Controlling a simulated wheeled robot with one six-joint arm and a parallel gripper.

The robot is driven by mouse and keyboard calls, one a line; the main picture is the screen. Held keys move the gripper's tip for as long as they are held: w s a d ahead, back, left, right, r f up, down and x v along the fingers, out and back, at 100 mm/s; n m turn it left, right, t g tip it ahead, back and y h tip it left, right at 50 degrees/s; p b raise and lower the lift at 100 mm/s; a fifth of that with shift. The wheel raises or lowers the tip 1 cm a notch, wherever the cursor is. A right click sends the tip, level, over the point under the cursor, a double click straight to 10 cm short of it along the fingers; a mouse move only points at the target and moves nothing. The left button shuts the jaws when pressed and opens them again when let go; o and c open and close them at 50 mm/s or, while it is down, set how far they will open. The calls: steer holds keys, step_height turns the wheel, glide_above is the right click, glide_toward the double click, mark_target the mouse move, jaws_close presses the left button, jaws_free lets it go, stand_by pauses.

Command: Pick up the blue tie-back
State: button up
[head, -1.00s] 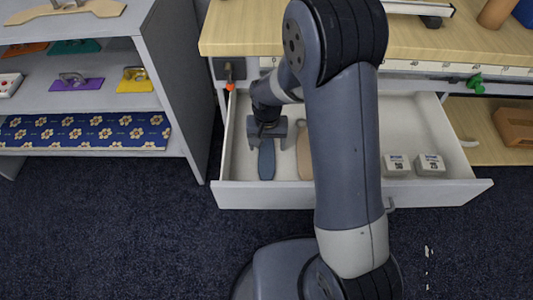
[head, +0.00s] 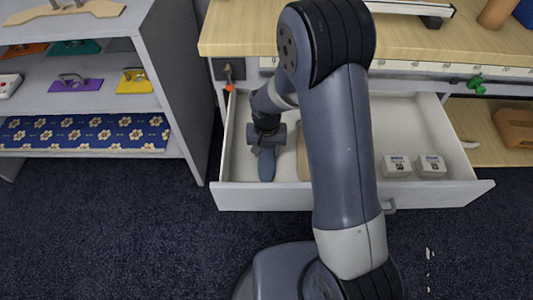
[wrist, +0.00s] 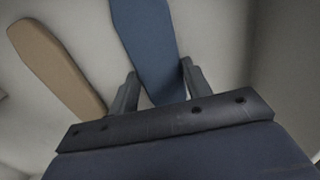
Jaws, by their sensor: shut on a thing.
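The blue tie-back (head: 266,167) is a flat, rounded strip lying in the left part of the open drawer. In the wrist view the blue tie-back (wrist: 148,40) runs down between the two fingers of my gripper (wrist: 157,82). My gripper (head: 265,148) is shut on it near its far part in the head view. The end of the tie-back under the gripper body is hidden. I cannot tell whether it is clear of the drawer floor.
A tan tie-back (wrist: 58,65) lies beside the blue one; in the head view my arm hides much of it. Two small white boxes (head: 398,166) sit at the drawer's right. The drawer front (head: 240,197) and side walls enclose my gripper. A grey shelf unit (head: 180,80) stands left.

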mark_target(267, 153)
step_height(267, 153, up, 10)
steer(key=shift+p, duration=1.05)
